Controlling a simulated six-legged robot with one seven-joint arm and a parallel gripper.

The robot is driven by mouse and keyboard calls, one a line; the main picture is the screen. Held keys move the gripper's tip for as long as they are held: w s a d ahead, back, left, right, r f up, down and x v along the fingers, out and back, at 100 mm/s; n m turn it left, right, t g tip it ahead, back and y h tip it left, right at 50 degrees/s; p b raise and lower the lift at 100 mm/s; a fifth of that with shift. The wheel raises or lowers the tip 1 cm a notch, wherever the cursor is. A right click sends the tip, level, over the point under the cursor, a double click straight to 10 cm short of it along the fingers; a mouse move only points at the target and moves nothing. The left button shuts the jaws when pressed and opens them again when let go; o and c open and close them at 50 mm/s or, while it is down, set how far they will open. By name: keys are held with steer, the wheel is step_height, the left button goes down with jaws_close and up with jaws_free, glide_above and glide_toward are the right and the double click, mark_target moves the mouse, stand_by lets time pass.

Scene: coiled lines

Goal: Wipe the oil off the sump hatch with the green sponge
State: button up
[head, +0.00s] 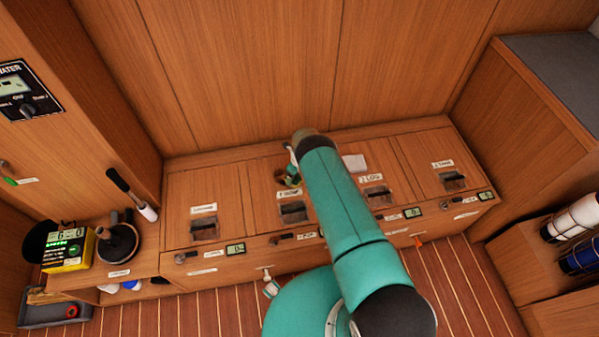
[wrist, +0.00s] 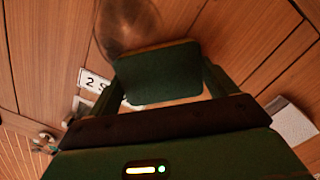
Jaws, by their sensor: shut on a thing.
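The sump hatch (head: 258,187) is a wooden lid in the row, with a label reading 2 and a partly legible word and a dark recessed latch. The hatch also fills much of the wrist view (wrist: 50,45). A dark, glossy oil patch (wrist: 127,22) shows on the wood there, just beyond the green sponge (wrist: 158,72). My gripper (wrist: 160,85) is shut on the sponge, which sits between its two fingers, low over the hatch. Whether the sponge touches the wood I cannot tell. In the head view my arm hides part of the hatch, and my gripper (head: 289,174) shows only in part.
A white card (head: 354,162) lies on the hatch row right of my arm. Other latched hatches (head: 428,150) lie either side. A plunger (head: 117,243) and a yellow meter (head: 68,248) stand at left. A wooden wall rises behind the hatches.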

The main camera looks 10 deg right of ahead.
mark_target(278, 181)
steer(key=shift+a+r, duration=0.15)
steer(key=shift+a, duration=3.05)
steer(key=shift+a+f, duration=0.2)
steer(key=shift+a, duration=1.65)
steer(key=shift+d+f, duration=0.15)
steer(key=shift+d, duration=0.85)
steer(key=shift+d+r, duration=0.2)
steer(key=shift+d, duration=2.7)
steer(key=shift+d+f, duration=0.15)
steer(key=shift+d, duration=1.65)
